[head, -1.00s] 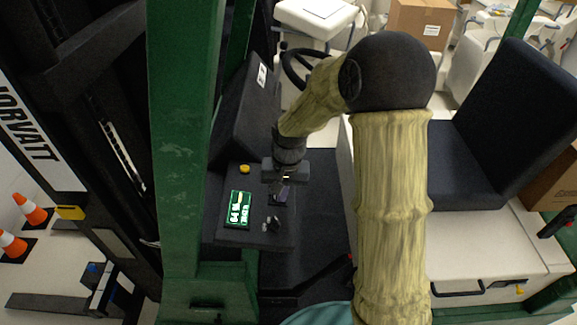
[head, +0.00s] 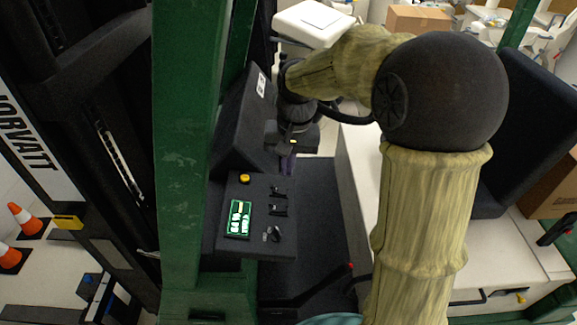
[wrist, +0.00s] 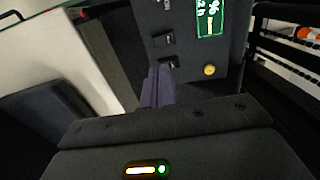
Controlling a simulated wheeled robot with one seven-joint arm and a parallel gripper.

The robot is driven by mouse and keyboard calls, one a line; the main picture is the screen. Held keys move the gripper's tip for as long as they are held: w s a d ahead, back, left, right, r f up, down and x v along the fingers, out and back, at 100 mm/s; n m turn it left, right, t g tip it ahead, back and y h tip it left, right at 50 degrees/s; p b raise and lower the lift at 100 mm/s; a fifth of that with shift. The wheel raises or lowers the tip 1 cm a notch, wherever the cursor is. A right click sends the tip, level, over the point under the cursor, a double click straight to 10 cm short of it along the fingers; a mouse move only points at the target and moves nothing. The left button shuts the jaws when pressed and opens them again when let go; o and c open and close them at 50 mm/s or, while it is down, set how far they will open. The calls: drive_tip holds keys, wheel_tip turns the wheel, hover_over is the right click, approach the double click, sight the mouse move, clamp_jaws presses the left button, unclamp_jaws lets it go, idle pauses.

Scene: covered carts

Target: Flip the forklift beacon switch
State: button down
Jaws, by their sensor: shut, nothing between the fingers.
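The forklift's dark control panel (head: 225,245) carries two small black rocker switches, an upper one (head: 279,191) and a lower one (head: 279,210). No label shows which is the beacon switch. In the wrist view the same two switches show, one (wrist: 170,62) close to my fingertips and the other (wrist: 163,40) farther up. My gripper (head: 288,172) has its purple fingers together with nothing between them. In the head view it is just above the upper switch. In the wrist view its fingertips (wrist: 160,68) partly overlap the near switch; I cannot tell whether they touch it.
The panel also holds a lit green display (head: 238,217), a yellow button (head: 245,179) and a black knob (head: 274,234). A green post (head: 180,150) rises left of the panel. The black seat (head: 525,110) is at the right, and a steering wheel (head: 350,118) is behind my arm.

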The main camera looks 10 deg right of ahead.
sight(282, 209)
drive_tip(key=shift+d+r, duration=0.1)
drive_tip(key=shift+r, duration=0.15)
drive_tip(key=shift+f, duration=0.1)
drive_tip(key=a+h+b, duration=0.1)
drive_tip(key=b, duration=0.1)
drive_tip(key=a+h+b, duration=0.1)
drive_tip(key=a+b, duration=0.1)
drive_tip(key=a+h+b, duration=0.1)
drive_tip(key=shift+w+a+r+g+b, duration=0.2)
drive_tip(key=shift+w+g+b, duration=0.1)
drive_tip(key=shift+w+b, duration=0.1)
drive_tip(key=shift+f, duration=0.1)
drive_tip(key=f+p, duration=0.1)
drive_tip(key=f, duration=0.3)
drive_tip(key=d+f+p, duration=0.1)
drive_tip(key=f, duration=0.4)
drive_tip(key=d+f+p, duration=0.1)
drive_tip(key=f+p, duration=0.1)
drive_tip(key=f, duration=0.2)
drive_tip(key=shift+s+d+f, duration=0.15)
drive_tip(key=shift+s+f, duration=0.05)
drive_tip(key=shift+f, duration=0.15)
